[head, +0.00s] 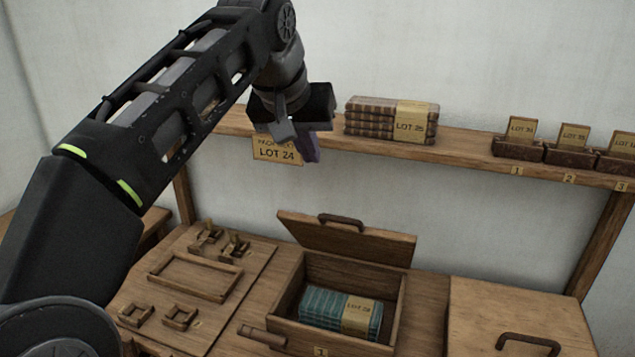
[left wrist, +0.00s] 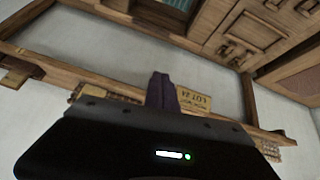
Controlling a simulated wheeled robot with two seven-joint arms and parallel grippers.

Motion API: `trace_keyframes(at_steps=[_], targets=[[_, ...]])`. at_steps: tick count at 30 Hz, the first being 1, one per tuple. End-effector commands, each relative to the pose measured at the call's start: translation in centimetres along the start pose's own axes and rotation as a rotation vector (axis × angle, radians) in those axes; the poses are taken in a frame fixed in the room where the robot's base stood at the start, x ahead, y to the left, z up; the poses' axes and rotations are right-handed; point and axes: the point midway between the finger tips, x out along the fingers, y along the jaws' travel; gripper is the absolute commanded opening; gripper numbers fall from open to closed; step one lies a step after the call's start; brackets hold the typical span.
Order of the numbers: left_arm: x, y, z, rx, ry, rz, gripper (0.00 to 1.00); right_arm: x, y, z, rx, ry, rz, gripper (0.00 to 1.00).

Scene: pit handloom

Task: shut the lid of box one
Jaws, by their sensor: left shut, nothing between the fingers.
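Box one (head: 290,327) is a wooden box on the table, marked with a small "1" tag on its front. Its lid (head: 345,243) stands open, tilted up at the back, with a dark handle (head: 341,222) on it. A teal bundle tagged LOT 28 (head: 340,312) lies inside. My left gripper (head: 312,150) is up by the shelf edge, above and behind the lid and apart from it. Its fingers are closed together and empty; they also show in the left wrist view (left wrist: 162,92). My right gripper is in neither view.
A shelf (head: 465,151) carries a brown bundle tagged LOT 25 (head: 390,120) and small card holders (head: 520,148). A LOT 24 sign (head: 277,151) hangs by my gripper. A closed box (head: 510,310) stands right; a fixture board (head: 250,262) lies left.

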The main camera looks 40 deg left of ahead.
Motion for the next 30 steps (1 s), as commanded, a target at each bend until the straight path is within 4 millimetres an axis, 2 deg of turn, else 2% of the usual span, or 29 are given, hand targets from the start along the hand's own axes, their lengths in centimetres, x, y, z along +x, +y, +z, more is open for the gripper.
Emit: trace_keyframes(at_steps=[8,19,24,30], targets=[[2.9,-0.1,0.1,-0.001,-0.003,-0.001,0.0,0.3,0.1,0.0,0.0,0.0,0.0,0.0],[10.2,-0.1,0.1,0.0,-0.004,-0.001,0.0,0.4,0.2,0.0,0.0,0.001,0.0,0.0],[10.5,-0.1,2.8,0.0,0.001,-0.001,0.0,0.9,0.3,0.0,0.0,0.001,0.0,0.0],[10.8,0.0,3.9,0.0,0.001,0.0,0.0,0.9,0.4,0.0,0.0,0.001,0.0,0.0]])
